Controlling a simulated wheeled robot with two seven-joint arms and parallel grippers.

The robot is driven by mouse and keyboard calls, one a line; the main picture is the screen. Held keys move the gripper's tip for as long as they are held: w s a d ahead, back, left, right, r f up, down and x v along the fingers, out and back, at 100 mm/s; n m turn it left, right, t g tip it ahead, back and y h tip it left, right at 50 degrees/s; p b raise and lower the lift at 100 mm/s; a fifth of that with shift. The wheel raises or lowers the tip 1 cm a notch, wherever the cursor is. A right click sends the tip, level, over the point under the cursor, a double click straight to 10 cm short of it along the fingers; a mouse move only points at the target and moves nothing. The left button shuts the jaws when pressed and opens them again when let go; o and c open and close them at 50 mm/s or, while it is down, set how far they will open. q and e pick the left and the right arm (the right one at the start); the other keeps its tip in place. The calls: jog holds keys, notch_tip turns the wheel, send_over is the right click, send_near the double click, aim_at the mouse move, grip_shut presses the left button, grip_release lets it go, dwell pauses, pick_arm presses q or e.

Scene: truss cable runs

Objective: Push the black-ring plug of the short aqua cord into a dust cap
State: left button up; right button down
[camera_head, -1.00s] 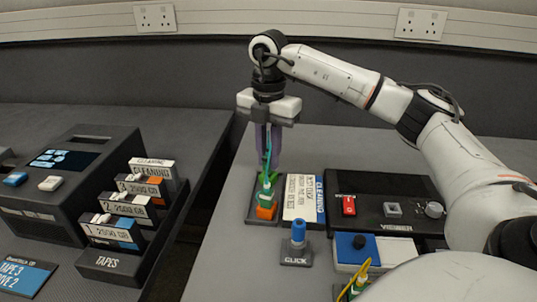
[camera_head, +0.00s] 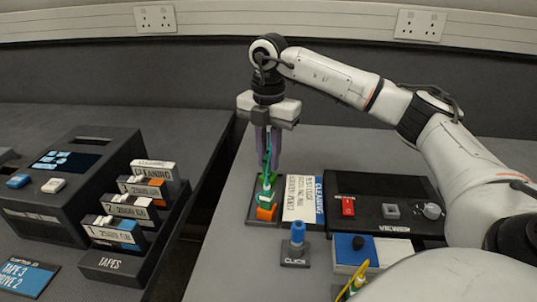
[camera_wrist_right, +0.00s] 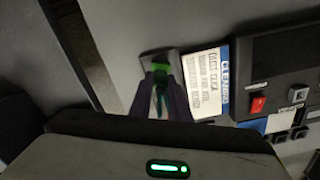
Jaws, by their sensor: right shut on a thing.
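My right gripper (camera_head: 268,168) points straight down at the back left of the near table, its purple fingers shut on the short aqua cord (camera_head: 265,150). The plug end is hidden between the fingertips, so I cannot make out a black ring. Just below stands a holder (camera_head: 255,220) with green, teal (camera_head: 268,196) and orange (camera_head: 267,213) pieces that look like dust caps. I cannot tell whether the plug is inside a cap. My left gripper is out of view.
A printed card (camera_head: 298,198) lies right beside the holder, then a black viewer box (camera_head: 385,185) with a red switch. A blue-topped clicker (camera_head: 297,240) stands in front. A yellow cord (camera_head: 355,277) is at the front. A gap separates the left table with its tape rack (camera_head: 115,265).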

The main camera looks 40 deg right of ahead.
jog(key=shift+f, duration=0.4)
jog(key=shift+p, duration=0.3)
dwell(0.6)
jog(key=shift+f, duration=0.4)
dwell(0.6)
dwell(0.5)
jog(key=c, duration=1.6)
grip_release()
jog(key=shift+r+p, duration=2.45)
jog(key=shift+p, duration=0.05)
